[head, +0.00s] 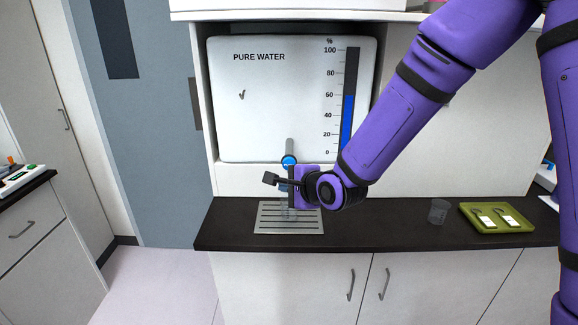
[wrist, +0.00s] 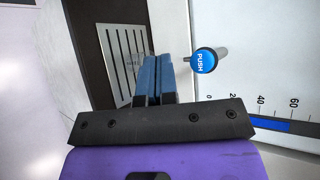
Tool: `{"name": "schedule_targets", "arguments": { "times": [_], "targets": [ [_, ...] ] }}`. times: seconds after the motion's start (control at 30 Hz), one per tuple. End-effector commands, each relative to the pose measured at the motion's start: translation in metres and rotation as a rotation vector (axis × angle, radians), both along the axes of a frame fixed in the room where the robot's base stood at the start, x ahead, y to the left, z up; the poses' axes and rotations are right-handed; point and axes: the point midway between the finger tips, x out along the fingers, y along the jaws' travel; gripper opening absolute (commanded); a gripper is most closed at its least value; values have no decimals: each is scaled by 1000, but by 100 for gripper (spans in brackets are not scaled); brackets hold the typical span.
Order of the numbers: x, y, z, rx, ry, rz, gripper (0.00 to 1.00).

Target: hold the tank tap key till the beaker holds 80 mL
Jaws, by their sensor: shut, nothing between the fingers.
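A clear beaker (head: 287,213) stands on the drip tray under the tap, partly hidden by my gripper. Its water level cannot be read.
The slotted metal drip tray (head: 262,222) lies on the dark counter (head: 380,228). To the right are another clear beaker (head: 438,211) and a green tray (head: 478,229) with two small flat items. The counter between drip tray and second beaker is clear.

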Motion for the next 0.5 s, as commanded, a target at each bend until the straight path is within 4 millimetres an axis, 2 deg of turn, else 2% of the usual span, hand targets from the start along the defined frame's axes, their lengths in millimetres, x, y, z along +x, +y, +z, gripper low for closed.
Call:
{"name": "schedule_targets", "arguments": {
  "times": [0.3,0.5],
  "targets": [
    [41,-2,0,-1,-1,-2,0],
    [61,-3,0,-1,0,-2,0]
  ]
}}
